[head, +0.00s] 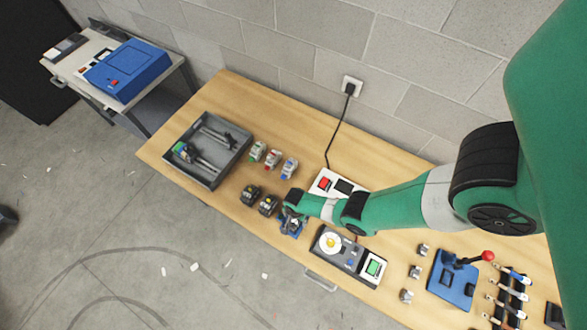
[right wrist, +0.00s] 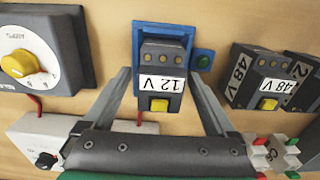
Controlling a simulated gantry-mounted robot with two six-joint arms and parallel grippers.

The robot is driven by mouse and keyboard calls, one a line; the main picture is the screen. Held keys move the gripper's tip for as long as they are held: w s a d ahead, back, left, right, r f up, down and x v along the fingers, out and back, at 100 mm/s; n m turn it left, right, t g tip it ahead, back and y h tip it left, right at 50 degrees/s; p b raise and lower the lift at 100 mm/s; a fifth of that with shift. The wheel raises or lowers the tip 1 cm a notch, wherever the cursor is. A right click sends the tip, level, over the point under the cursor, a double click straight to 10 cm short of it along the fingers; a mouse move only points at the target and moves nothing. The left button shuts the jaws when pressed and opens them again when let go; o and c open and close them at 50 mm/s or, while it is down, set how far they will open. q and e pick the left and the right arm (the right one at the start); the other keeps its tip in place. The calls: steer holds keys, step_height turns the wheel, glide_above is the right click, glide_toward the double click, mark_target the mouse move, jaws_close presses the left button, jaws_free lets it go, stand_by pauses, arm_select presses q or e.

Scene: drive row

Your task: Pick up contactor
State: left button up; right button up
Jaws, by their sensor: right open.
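A dark grey contactor labelled 12 V (right wrist: 162,70), with a yellow button, sits on a blue mount (right wrist: 202,60) in the right wrist view. My right gripper (right wrist: 161,82) is open, with one finger on each side of this contactor and visible gaps to both. In the head view my right gripper (head: 292,212) is over the blue mount (head: 290,229), and largely hides the contactor there. Two other dark contactors (head: 250,194) (head: 267,205) stand to its left. A 48 V label shows on one (right wrist: 258,77) in the right wrist view. My left gripper is not in view.
A grey tray (head: 207,181) with tools lies at the table's left. Several small coloured modules (head: 273,159) stand behind the contactors. A box with a yellow dial (head: 331,243) is close right of the gripper. A red-handled lever on a blue base (head: 453,281) is farther right.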

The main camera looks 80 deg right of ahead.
steer(key=shift+r, duration=0.1)
jaws_close()
stand_by(0.3)
steer(key=shift+r, duration=0.1)
